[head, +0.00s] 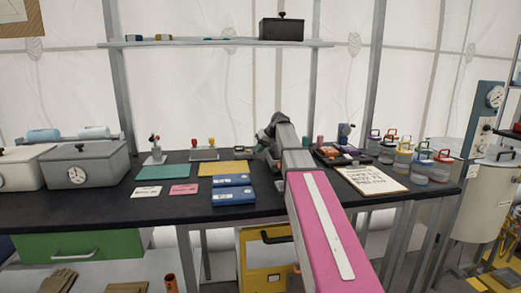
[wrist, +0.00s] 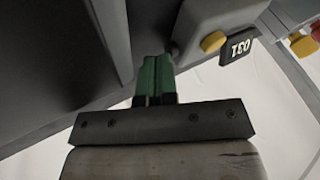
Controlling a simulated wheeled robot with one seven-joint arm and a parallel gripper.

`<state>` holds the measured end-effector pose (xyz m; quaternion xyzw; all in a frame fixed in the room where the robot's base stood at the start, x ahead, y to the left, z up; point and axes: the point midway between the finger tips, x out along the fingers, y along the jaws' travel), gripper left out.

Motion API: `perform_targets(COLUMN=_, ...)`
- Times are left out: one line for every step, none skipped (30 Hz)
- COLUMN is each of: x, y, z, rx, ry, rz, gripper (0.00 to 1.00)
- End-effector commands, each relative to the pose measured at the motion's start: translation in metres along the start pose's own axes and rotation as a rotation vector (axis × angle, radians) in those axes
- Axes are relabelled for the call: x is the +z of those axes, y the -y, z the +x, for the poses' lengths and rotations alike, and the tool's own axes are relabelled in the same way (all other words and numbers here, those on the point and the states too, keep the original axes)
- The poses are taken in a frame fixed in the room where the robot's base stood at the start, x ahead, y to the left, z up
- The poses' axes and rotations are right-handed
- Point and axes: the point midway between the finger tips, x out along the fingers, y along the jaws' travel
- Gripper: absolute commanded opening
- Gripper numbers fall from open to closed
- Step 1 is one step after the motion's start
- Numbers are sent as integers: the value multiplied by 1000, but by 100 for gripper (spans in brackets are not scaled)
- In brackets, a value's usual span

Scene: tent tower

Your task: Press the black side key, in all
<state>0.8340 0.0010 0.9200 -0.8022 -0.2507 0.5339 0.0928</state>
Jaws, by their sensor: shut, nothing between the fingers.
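A small grey device (wrist: 210,22) shows in the wrist view with a yellow round button (wrist: 213,41) and a black number plate (wrist: 236,45) that reads 031. In the head view it appears as a small box (head: 243,149) at the back of the black table. My gripper (wrist: 154,68) has green fingers, closed together and empty. Their tips are close beside the device's side; I cannot tell whether they touch it. In the head view my arm covers the fingertips.
A box with red and yellow knobs (head: 204,154) stands left of the device. Blue boxes (head: 233,190) and a yellow sheet (head: 223,168) lie in front. A tray of small items (head: 340,155) and several lidded jars (head: 404,158) stand to the right.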

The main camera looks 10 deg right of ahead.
Motion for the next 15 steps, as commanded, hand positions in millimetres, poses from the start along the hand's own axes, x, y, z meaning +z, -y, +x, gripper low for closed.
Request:
perform_targets(x=0, y=0, z=0, rx=0, ry=0, rz=0, gripper=0)
perform_targets(x=0, y=1, z=0, rx=0, ry=0, rz=0, gripper=0)
perform_targets(x=0, y=3, z=2, rx=0, ry=0, rz=-1, gripper=0)
perform_targets(x=0, y=5, z=3, rx=-1, ry=0, rz=-1, gripper=0)
perform_targets(x=0, y=8, z=4, rx=-1, ry=1, rz=-1, gripper=0)
perform_targets(x=-1, y=12, z=7, rx=-1, ry=1, rz=-1, gripper=0)
perform_targets(x=-1, y=15, z=9, rx=-1, ry=1, rz=-1, gripper=0)
perform_targets(x=-1, y=17, z=10, rx=-2, ry=0, rz=-1, gripper=0)
perform_targets(x=-1, y=19, z=11, rx=-2, ry=0, rz=-1, gripper=0)
perform_targets(x=-1, y=19, z=11, rx=-3, ry=0, rz=0, gripper=0)
perform_targets(x=-1, y=19, z=11, rx=-4, ry=0, rz=0, gripper=0)
perform_targets(x=-1, y=19, z=11, rx=-5, ry=0, rz=-1, gripper=0)
perform_targets(x=-1, y=20, z=12, rx=-6, ry=1, rz=-1, gripper=0)
perform_targets(x=-1, y=20, z=12, rx=-6, ry=1, rz=-1, gripper=0)
perform_targets(x=-1, y=20, z=12, rx=-7, ry=1, rz=-1, gripper=0)
